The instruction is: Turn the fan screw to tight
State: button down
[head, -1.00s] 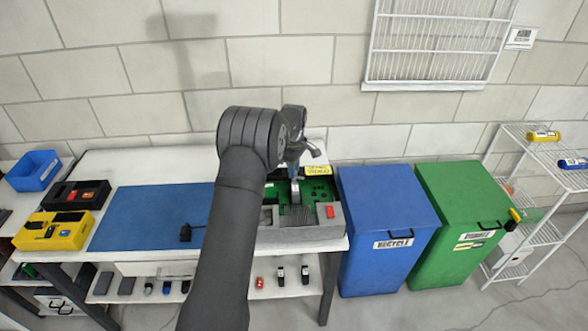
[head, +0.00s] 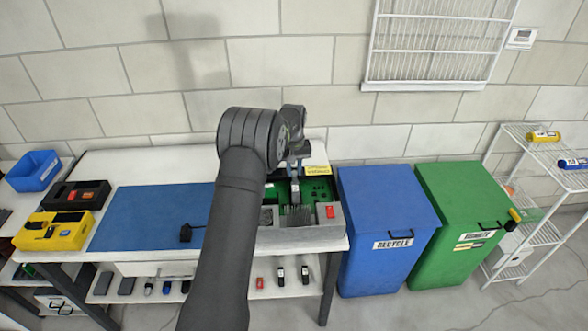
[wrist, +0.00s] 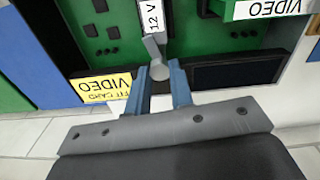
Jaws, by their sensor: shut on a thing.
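My gripper (wrist: 160,80) points at a green circuit board (wrist: 105,30) in the wrist view. Its two blue-grey fingers are shut on a small grey piece, which looks like the fan screw (wrist: 156,56), beside a white "12 V" label (wrist: 149,18). The fingers partly hide the screw, and I cannot tell how tight it is. In the head view my gripper (head: 295,172) is over the green board (head: 318,188) in a grey housing at the table's right end. The screw is too small to make out there.
A yellow label (wrist: 108,86) lies beside the board, and a green "VIDEO" card (wrist: 255,8) stands close to the gripper. Grey fins (head: 297,217) and a red part (head: 330,211) sit at the housing's front. A blue mat (head: 135,215) lies left; a blue bin (head: 385,205) stands right.

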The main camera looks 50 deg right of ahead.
aim_at(293, 172)
jog(key=shift+m, duration=1.5)
jog(key=c, duration=1.3)
grip_release()
jog(key=shift+r, duration=0.15)
notch_tip(293, 172, up, 17)
jog(key=shift+w+r, duration=0.1)
notch_tip(293, 172, down, 18)
jog(key=shift+r, duration=0.25)
